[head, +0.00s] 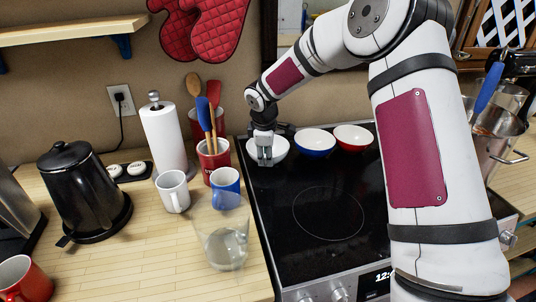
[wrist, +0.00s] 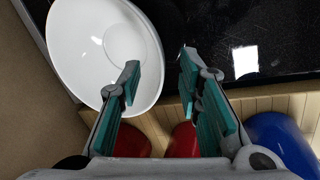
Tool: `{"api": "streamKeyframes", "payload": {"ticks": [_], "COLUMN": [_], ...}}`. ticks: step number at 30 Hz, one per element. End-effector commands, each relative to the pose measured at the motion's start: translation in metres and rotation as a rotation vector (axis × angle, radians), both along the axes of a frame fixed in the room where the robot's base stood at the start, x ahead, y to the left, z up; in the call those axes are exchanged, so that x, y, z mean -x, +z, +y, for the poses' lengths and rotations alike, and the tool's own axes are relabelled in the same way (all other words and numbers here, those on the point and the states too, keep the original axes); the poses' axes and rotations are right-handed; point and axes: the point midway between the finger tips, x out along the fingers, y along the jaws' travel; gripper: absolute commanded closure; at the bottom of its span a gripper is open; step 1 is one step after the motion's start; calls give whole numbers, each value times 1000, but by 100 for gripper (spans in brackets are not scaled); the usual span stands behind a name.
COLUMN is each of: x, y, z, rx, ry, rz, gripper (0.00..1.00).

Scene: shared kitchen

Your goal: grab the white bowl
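The white bowl (head: 281,145) sits at the back left corner of the black stovetop. In the wrist view the white bowl (wrist: 75,50) fills the upper left, empty inside. My gripper (head: 265,158) is over the bowl in the head view and hides part of it. In the wrist view my gripper (wrist: 160,82) is open with nothing held. Its left finger overlaps the bowl, and the bowl's right rim shows between the two fingers. The right finger is outside the rim. I cannot tell whether either finger touches the bowl.
A blue bowl (head: 315,143) and a red bowl (head: 354,138) stand right of the white one. Red utensil holders (head: 214,162), a blue mug (head: 225,185), a white mug (head: 173,191) and a clear glass (head: 226,240) stand left. The stovetop's front (head: 325,225) is clear.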

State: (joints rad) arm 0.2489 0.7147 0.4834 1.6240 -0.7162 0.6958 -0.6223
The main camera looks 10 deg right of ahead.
Motion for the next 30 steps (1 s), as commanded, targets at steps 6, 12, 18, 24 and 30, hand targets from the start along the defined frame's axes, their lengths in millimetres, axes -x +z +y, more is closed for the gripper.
{"api": "streamKeyframes", "payload": {"ticks": [6, 12, 18, 24, 30], "x": [-7, -8, -7, -8, -8], "y": [-23, -26, -26, -25, -25], "z": [-2, -2, -2, -3, -3], "rx": [-1, -1, -1, 0, 0], "ry": [1, 0, 0, 0, 0], "rz": [0, -1, -1, -3, -2], "gripper": [68, 68, 98, 100, 100]}}
